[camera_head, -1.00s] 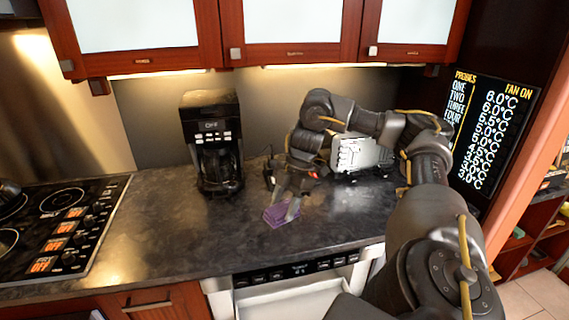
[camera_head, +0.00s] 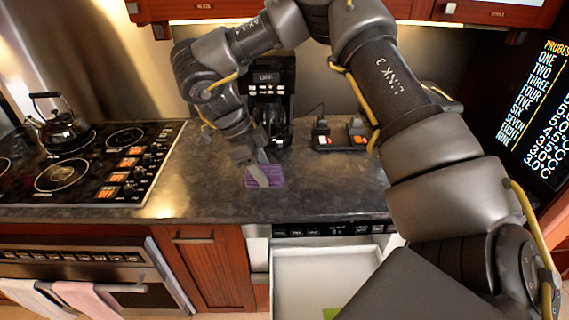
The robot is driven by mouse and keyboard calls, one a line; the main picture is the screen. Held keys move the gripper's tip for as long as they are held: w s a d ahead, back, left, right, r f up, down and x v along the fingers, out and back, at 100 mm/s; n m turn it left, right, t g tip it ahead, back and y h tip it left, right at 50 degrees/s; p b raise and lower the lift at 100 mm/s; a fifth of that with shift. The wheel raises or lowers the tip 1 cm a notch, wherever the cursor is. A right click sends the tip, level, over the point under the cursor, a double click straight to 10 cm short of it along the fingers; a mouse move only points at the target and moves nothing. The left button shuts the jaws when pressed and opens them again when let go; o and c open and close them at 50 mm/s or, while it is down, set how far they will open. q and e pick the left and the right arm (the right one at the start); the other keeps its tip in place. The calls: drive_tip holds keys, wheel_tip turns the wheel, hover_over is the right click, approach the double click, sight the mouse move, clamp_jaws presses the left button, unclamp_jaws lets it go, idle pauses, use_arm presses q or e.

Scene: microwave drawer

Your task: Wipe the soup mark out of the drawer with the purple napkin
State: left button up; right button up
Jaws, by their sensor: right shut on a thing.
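The purple napkin (camera_head: 278,176) is on the dark countertop, left of the middle of the head view. My right gripper (camera_head: 263,174) points down at it, its fingers shut on the napkin. The fingers cover part of the cloth. The white drawer (camera_head: 310,268) is pulled out below the counter, under its control panel. A green patch (camera_head: 331,313) shows inside it at the bottom picture edge, partly hidden by my arm. It may be the soup mark. My left gripper is not in view.
A black coffee maker (camera_head: 270,95) stands behind the napkin. A dark stand with small red-lit devices (camera_head: 340,135) is to its right. The stove (camera_head: 85,165) with a kettle (camera_head: 58,125) is at left. The counter front (camera_head: 200,205) is clear.

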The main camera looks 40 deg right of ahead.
sight(250, 176)
drive_tip(key=a+n+t, duration=0.1)
drive_tip(key=n, duration=0.1)
drive_tip(key=a+n+t, duration=0.1)
drive_tip(key=n, duration=0.2)
drive_tip(key=a+r+n+h, duration=0.1)
drive_tip(key=a+n, duration=0.1)
drive_tip(key=shift+n+t, duration=0.4)
drive_tip(key=a+n+t+y, duration=0.1)
drive_tip(key=a+n, duration=0.1)
drive_tip(key=n, duration=0.3)
drive_tip(key=a+n+t+y, duration=0.1)
drive_tip(key=n+t, duration=0.1)
drive_tip(key=n, duration=0.3)
drive_tip(key=s+a+r+n+t+y, duration=0.1)
drive_tip(key=a+n, duration=0.1)
drive_tip(key=n, duration=0.3)
drive_tip(key=shift+a, duration=0.35)
